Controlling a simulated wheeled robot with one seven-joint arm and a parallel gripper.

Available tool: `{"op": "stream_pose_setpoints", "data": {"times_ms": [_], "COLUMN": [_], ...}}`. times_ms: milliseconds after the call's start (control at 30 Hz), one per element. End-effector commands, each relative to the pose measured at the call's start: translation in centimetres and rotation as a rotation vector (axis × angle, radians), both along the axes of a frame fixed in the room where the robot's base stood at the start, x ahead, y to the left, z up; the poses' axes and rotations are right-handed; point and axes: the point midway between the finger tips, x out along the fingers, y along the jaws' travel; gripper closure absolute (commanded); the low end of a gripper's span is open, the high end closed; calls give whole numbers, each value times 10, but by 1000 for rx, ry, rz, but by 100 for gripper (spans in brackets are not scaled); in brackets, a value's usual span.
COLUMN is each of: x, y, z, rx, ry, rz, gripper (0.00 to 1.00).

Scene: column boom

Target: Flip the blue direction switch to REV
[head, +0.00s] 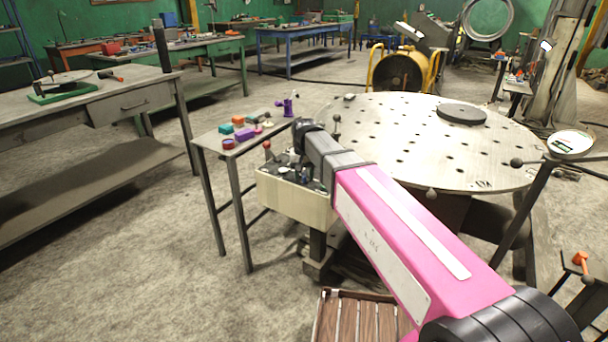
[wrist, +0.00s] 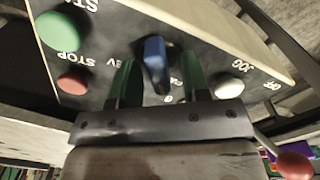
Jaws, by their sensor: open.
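The blue direction switch (wrist: 155,62) stands on the dark panel of a control box. Its lever looks roughly upright in the wrist view, and I cannot tell which label it points to. My gripper (wrist: 159,72) has two green fingers, open, one on each side of the switch. Narrow gaps seem to show between fingers and switch; contact is unclear. A label ending in "EV" is partly hidden by the left finger.
A green button (wrist: 62,32), a red button (wrist: 72,82) and a white button (wrist: 229,88) flank the switch. A red-knobbed lever (wrist: 295,165) is at lower right. A round perforated table (head: 400,140) and a small side table (head: 215,142) stand close by.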

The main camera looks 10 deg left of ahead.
Motion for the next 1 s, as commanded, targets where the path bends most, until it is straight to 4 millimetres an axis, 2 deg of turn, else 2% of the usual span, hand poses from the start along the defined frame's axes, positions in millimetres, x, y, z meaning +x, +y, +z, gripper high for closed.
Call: {"op": "stream_pose_setpoints", "data": {"times_ms": [167, 267, 300, 667, 1000], "x": [0, 0, 0, 0, 0], "y": [0, 0, 0, 0, -1], "z": [0, 0, 0, 0, 0], "rx": [0, 0, 0, 0, 0], "ry": [0, 0, 0, 0, 1], "rz": [0, 0, 0, -26, -226], "gripper": [57, 87, 100, 100, 100]}}
